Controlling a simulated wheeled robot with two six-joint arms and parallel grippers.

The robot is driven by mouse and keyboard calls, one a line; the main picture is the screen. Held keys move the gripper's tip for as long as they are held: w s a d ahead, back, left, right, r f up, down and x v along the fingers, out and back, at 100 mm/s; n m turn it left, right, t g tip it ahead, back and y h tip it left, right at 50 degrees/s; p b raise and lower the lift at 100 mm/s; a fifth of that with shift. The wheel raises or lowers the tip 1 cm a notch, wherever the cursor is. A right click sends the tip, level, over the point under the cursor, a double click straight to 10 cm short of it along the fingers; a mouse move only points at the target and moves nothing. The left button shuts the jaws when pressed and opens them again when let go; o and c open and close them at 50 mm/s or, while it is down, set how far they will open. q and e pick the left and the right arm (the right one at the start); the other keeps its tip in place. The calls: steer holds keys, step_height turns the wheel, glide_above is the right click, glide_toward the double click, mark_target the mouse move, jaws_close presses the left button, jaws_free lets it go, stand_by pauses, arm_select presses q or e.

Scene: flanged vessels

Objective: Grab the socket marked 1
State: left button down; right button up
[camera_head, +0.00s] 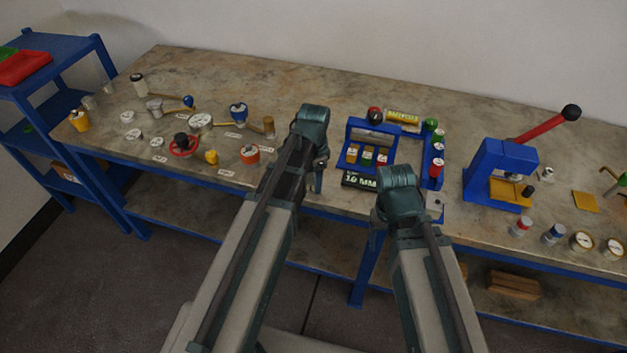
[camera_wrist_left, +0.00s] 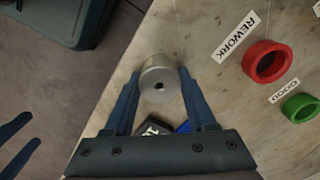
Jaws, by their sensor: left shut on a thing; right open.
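In the left wrist view, my left gripper (camera_wrist_left: 159,98) is shut on a grey metal socket (camera_wrist_left: 160,76), a short cylinder with a small dark hole in its end. No number shows on it. In the head view my left gripper (camera_head: 318,184) is at the front of the bench, left of the blue rack (camera_head: 354,128), and its arm hides the socket. Small pieces with yellow, green and red faces (camera_head: 367,156) sit in the rack; their marks are too small to read. My right gripper (camera_head: 378,238) is open, low at the bench's front edge, right of the left one.
A black block marked 10 MM (camera_head: 360,182) lies before the rack. A blue press (camera_head: 498,170) with a red lever stands to the right. Several small parts and labels lie on the left. The wrist view shows a red ring (camera_wrist_left: 266,61) and a green ring (camera_wrist_left: 299,108).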

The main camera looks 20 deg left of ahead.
arm_select(q)
steer(key=shift+r+p, duration=0.45)
steer(key=shift+r, duration=0.05)
step_height(320, 180, up, 3)
steer(key=p, duration=0.2)
steer(key=shift+f+p, duration=0.15)
steer(key=shift+p, duration=0.25)
steer(key=s+d+r+p, duration=0.1)
steer(key=s+d, duration=1)
steer(key=shift+d, duration=0.35)
arm_select(e)
step_height(320, 180, up, 5)
arm_select(q)
steer(key=shift+r, duration=0.1)
arm_select(e)
steer(key=shift+c, duration=0.2)
